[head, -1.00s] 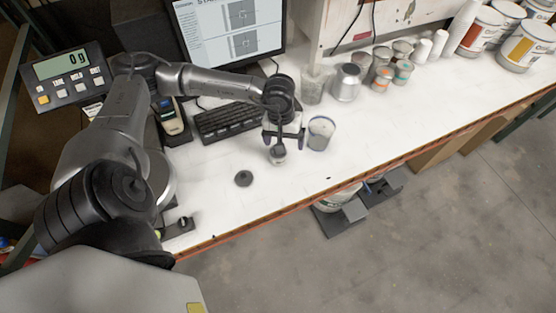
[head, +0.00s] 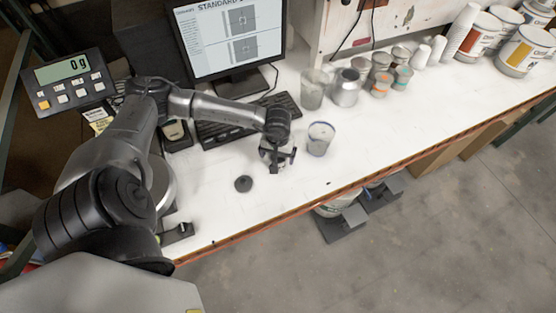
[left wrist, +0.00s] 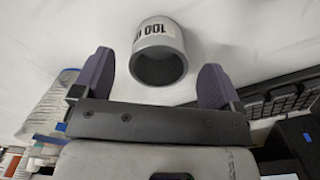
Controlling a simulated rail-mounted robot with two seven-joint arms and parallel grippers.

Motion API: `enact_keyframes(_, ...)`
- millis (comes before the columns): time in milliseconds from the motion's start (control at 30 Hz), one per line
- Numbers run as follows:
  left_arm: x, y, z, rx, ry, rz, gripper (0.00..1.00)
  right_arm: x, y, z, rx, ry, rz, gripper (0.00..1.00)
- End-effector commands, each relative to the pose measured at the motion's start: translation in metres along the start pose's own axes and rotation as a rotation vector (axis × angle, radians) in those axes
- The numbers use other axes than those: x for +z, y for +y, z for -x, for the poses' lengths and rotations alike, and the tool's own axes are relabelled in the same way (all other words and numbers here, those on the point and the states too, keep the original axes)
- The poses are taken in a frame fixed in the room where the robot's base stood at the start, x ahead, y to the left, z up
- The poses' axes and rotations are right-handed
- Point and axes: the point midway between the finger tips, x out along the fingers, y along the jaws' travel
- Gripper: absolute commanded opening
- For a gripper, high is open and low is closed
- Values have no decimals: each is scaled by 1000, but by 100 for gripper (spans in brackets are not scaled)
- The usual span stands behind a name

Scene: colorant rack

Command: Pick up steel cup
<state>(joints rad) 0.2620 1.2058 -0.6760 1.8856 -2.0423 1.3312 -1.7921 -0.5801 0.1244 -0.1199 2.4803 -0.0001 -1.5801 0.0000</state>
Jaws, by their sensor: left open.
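A small grey steel cup with a "100" label shows in the left wrist view (left wrist: 158,50), its dark mouth facing the camera. It lies just beyond and between the two purple-grey fingers of my left gripper (left wrist: 155,85), with gaps on both sides. The left gripper is open and holds nothing. A larger shiny metal container (head: 347,90) stands farther back. My right gripper is in neither view.
A clear cup with a blue rim (head: 320,138) stands close right of my left gripper. The keyboard (head: 228,128) and monitor are behind. Cans and paint buckets stand at back right.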

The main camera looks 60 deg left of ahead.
Motion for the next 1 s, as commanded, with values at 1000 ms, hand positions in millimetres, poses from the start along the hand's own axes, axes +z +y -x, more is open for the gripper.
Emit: enact_keyframes(1000, 0, 1, -40, 1, -1, 0, 55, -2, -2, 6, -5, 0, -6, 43)
